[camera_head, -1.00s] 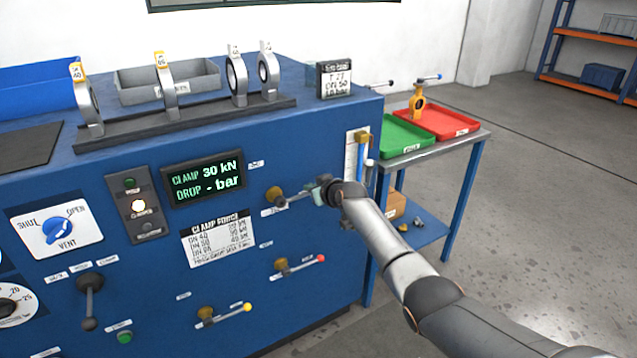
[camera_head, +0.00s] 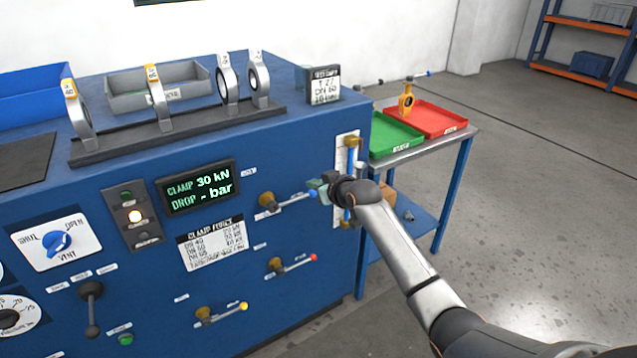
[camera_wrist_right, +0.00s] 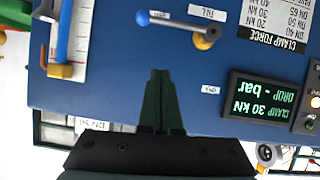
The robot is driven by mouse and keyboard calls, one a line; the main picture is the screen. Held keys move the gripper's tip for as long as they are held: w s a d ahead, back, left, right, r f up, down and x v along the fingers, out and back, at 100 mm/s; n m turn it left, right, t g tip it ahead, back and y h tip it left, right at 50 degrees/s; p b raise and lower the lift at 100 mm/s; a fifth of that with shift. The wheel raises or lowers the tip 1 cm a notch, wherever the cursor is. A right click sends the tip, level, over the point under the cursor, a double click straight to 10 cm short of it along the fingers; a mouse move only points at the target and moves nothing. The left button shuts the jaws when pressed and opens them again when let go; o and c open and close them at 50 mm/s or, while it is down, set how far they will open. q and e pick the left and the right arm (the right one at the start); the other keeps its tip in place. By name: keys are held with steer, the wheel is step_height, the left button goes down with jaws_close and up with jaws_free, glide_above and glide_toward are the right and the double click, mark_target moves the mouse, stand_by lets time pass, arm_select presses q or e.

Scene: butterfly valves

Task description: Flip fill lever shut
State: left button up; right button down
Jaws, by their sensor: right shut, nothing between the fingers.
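The fill lever is a grey handle (camera_head: 290,201) with a brass pivot and blue tip on the blue panel, pointing right and slightly up in the head view. In the wrist view, which is upside down, the lever (camera_wrist_right: 176,25) lies beside its FILL label, with its blue knob beyond my fingertips. My right gripper (camera_head: 319,189) is close to the blue tip, with its fingers (camera_wrist_right: 160,74) shut and empty. A gap shows between fingers and lever in the wrist view; contact is not visible. My left gripper is out of view.
Below are a red-tipped lever (camera_head: 291,264) and a yellow-tipped lever (camera_head: 222,314). A gauge tube (camera_head: 350,160) stands right of the fill lever. The display (camera_head: 198,187) reads clamp 30 kN, drop - bar. A side table holds green (camera_head: 393,135) and red trays (camera_head: 440,118).

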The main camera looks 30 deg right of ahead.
steer(key=shift+v, duration=0.85)
steer(key=s+a+f+g+p, duration=0.1)
steer(key=s+a+f, duration=0.3)
steer(key=s+f, duration=0.35)
steer(key=s+a+f+n+g+y, duration=0.1)
steer(key=s+a+f, duration=0.3)
steer(key=s+f, duration=0.4)
steer(key=s+a+f+g+p, duration=0.1)
steer(key=s+a+f, duration=0.4)
steer(key=s, duration=0.4)
steer(key=s+a+f, duration=0.1)
steer(key=s, duration=0.5)
steer(key=s+a+f+y, duration=0.1)
steer(key=s+a+f, duration=0.1)
steer(key=s, duration=0.5)
steer(key=shift+s+g, duration=0.35)
steer(key=shift+g, duration=0.05)
steer(key=shift+a+f, duration=0.1)
